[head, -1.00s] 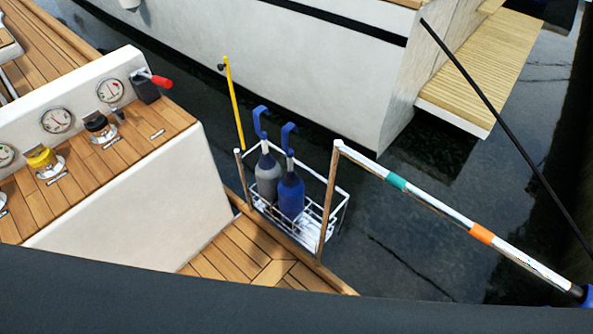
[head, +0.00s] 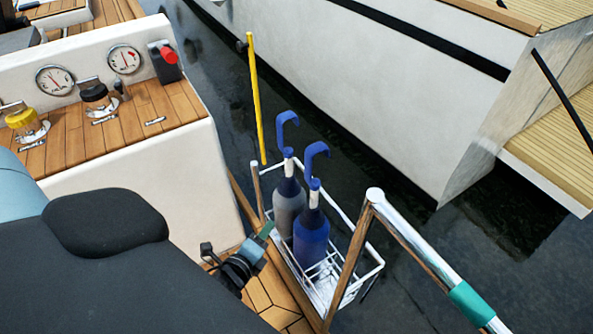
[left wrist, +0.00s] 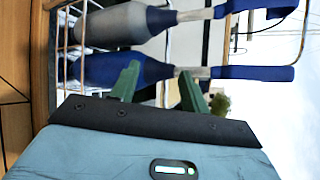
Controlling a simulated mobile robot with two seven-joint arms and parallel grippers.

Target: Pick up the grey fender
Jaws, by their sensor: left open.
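The grey fender (head: 288,209) stands upright in a white wire rack at the boat's edge, with a blue top and a blue hook above it. A blue fender (head: 311,239) stands beside it, to the right. My left gripper (head: 268,231) is low beside the rack, on the deck side. In the left wrist view, the open green fingers (left wrist: 160,82) point at the blue fender (left wrist: 110,69), with the grey fender (left wrist: 115,24) beyond it. I see nothing between the fingers that they grip. My right gripper is not in view.
The white wire rack (head: 366,277) hangs over dark water. A metal rail (head: 414,246) with a green band rises at its right, and a yellow pole (head: 255,100) stands behind. A cockpit console (head: 185,160) is at left. Another white hull (head: 370,90) lies across the water.

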